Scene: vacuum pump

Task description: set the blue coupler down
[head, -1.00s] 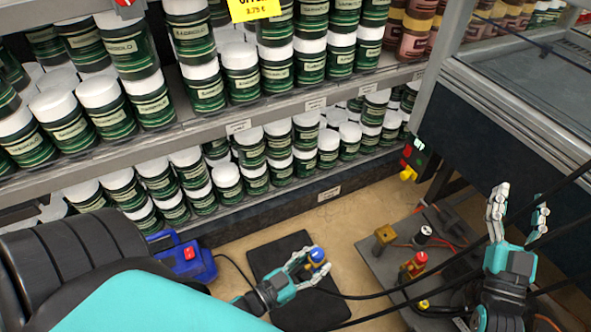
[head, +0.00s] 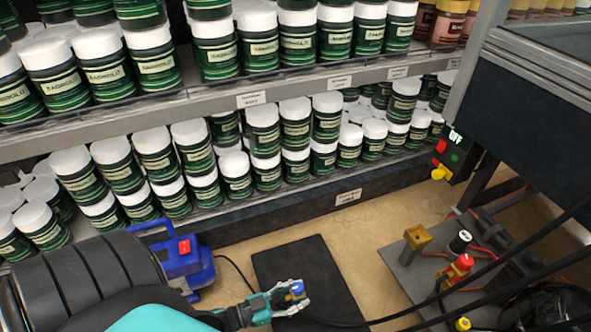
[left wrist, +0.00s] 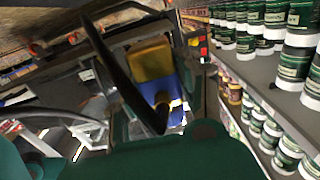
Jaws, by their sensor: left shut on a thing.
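My left gripper (head: 292,298) is shut on the blue coupler (head: 297,287) near the bottom of the head view. The coupler is blue with a yellow part. In the left wrist view the blue coupler (left wrist: 155,65) shows large, with its yellow part toward the top and blue below. In the head view the gripper and coupler overlap the lower part of the black mat (head: 305,258). I cannot tell how far above the mat the coupler is. My right gripper is not in the head view now.
A blue pump case (head: 184,262) with a red switch stands left of the mat. A grey plate (head: 408,272) with a yellow block, red and black fittings and hoses lies to the right. Cables cross the lower right. Shelves of green jars (head: 264,130) run behind. Most of the mat is bare.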

